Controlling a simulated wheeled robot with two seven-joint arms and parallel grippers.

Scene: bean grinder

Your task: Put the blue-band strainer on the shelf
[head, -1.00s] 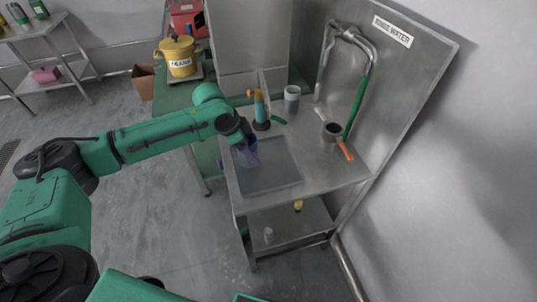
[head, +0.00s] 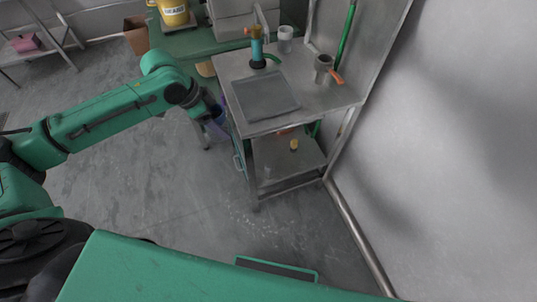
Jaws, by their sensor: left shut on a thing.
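My left gripper (head: 213,121) is shut on a small dark-blue thing (head: 218,115) that fits the blue-band strainer. Its details are too small to make out, and the fingers partly hide it. The gripper holds it in the air just left of the steel table, below the tabletop's left edge. The table's lower shelf (head: 280,173) lies to the right of the gripper, under the tabletop. My right gripper is not in view.
The steel tabletop (head: 310,95) carries a grey mat (head: 264,97), an orange-handled metal cup (head: 323,68), a grey cup (head: 285,39) and a teal-and-orange tool (head: 257,45). A small yellow-topped item (head: 294,145) stands on the lower shelf. Table legs frame its opening.

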